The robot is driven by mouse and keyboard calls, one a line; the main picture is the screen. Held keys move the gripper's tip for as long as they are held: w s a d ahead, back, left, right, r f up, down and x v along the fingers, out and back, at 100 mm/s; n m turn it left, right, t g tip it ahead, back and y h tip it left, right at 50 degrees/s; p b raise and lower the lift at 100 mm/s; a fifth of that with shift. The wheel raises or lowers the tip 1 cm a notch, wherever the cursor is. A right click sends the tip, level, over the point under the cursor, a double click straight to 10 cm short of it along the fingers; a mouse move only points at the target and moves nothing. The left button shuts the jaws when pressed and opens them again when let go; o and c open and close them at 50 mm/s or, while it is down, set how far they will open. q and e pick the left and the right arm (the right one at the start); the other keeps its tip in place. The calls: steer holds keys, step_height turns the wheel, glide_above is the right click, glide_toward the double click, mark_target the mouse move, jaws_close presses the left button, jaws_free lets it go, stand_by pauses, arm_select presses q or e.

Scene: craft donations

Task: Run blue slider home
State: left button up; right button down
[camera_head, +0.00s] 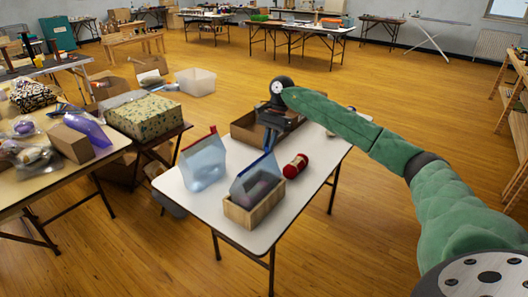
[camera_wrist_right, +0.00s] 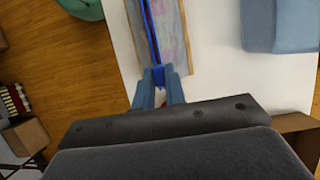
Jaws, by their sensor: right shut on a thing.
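A clear zip bag (camera_head: 257,178) stands upright in a small wooden box (camera_head: 252,212) near the front of the white table. A blue zip line runs along its top and also shows in the right wrist view (camera_wrist_right: 149,30). My right gripper (camera_head: 270,142) is at the far end of this line. In the right wrist view, its two blue fingers (camera_wrist_right: 159,76) are closed at the end of the line, on the blue slider, which they mostly hide. A second clear bag with a red top edge (camera_head: 203,163) stands apart to the left. My left gripper is not in view.
An open cardboard box (camera_head: 245,130) is at the far end, behind my gripper. A patterned box (camera_head: 144,116) stands left of the table. The table's front right is clear.

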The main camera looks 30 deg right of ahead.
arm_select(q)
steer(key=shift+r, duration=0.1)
arm_select(e)
steer(key=shift+d, duration=0.1)
steer(key=c, duration=1.4)
jaws_free()
steer(key=shift+c, duration=0.2)
